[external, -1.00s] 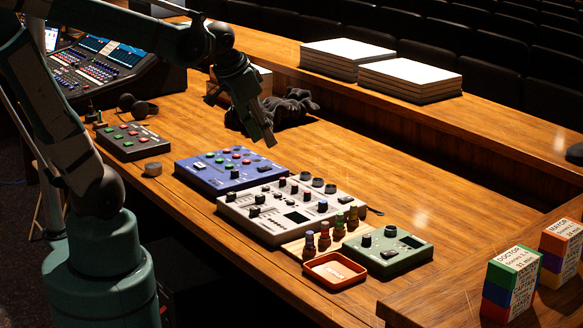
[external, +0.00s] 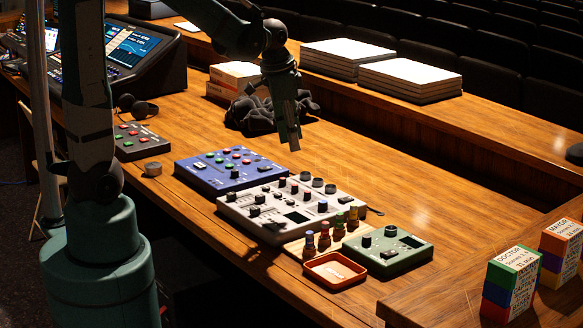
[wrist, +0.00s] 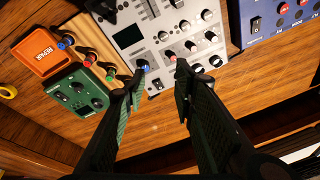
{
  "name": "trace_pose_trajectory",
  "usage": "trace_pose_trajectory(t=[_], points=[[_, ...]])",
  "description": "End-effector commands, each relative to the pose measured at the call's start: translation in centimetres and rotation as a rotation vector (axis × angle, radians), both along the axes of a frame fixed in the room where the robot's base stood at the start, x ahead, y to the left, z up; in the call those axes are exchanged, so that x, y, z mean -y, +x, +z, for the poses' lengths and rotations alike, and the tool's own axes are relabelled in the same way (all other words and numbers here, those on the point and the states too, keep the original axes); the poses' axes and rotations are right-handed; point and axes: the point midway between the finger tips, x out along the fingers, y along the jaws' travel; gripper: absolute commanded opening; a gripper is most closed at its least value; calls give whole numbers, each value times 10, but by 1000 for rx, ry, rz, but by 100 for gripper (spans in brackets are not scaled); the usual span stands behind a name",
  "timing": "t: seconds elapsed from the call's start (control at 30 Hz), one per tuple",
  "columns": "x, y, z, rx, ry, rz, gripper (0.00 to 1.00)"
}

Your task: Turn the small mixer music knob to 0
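The small light-grey mixer (external: 262,222) lies on the wooden desk with several black, red and blue-topped knobs and a small dark screen. It also shows in the wrist view (wrist: 153,50), upside down. I cannot read its labels, so I cannot tell which knob is the music knob. A blue-topped knob (wrist: 144,66) and a reddish knob (wrist: 171,56) show near my fingertips in the wrist view. My gripper (wrist: 160,72) is open and empty, its two fingers apart. In the external view my gripper (external: 291,143) hangs above the desk behind the mixer, touching nothing.
A blue button box (external: 230,168) lies left of the mixer. A green device (external: 388,250), an orange tray (external: 335,270) and several small coloured-top pegs (external: 324,237) stand at its right front. A dark crumpled cloth (external: 255,115) lies behind.

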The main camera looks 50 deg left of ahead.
Motion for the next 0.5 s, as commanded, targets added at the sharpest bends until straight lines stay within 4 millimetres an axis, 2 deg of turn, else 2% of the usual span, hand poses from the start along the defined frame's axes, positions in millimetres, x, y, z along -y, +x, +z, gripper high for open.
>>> trace_pose_trajectory(t=[0.5], points=[[-16,49,-47,-119,27,-134,28]])
